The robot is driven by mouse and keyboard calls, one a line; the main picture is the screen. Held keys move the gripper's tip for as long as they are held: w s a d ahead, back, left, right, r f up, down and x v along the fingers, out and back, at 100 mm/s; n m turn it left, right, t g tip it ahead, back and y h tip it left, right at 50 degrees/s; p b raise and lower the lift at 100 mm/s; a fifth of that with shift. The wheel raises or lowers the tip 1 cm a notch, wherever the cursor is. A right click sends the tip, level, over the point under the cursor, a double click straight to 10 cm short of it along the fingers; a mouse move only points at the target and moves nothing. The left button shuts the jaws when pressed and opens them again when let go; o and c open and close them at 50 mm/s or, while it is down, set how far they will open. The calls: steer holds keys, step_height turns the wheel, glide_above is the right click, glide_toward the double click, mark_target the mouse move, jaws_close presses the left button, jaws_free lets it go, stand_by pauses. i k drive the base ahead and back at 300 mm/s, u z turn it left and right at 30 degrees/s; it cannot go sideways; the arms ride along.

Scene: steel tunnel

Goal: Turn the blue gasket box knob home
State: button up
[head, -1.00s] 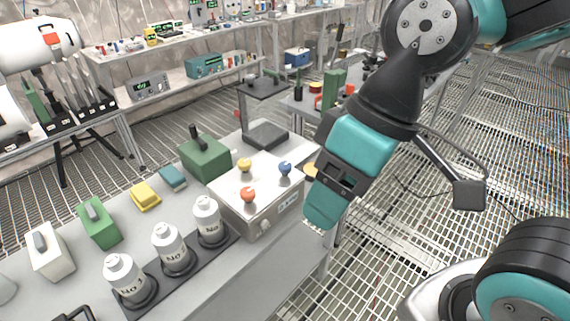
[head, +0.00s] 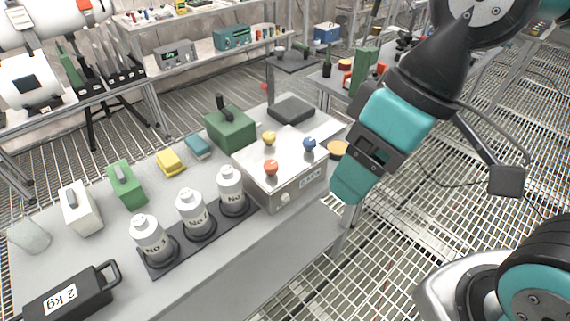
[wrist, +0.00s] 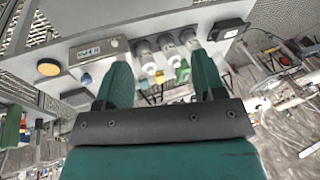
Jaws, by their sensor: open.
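The gasket box is a pale metal box (head: 262,187) on the grey bench, with a label and a small white knob on its front. The blue knob (head: 309,143) stands on its top at the right, beside a yellow knob (head: 269,138) and an orange-red knob (head: 271,167). My gripper (head: 347,190) is right of the box, apart from it, pointing down. In the wrist view my gripper (wrist: 160,75) is open with nothing between its fingers. The box front (wrist: 98,50) and the blue knob (wrist: 86,78) show beyond the left finger. The knob's turn angle is too small to tell.
Several white bottles (head: 191,212) stand in a black rack left of the box. A green box with a handle (head: 230,128) and a dark stand (head: 291,110) are behind it. A yellow disc (head: 339,149) lies right of it. A black 2 kg weight (head: 68,296) is front left.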

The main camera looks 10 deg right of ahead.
mark_target(309, 144)
steer(key=u, duration=0.05)
steer(key=k, duration=0.5)
steer(key=z, duration=0.95)
steer(key=i, duration=0.8)
steer(key=u, duration=1.75)
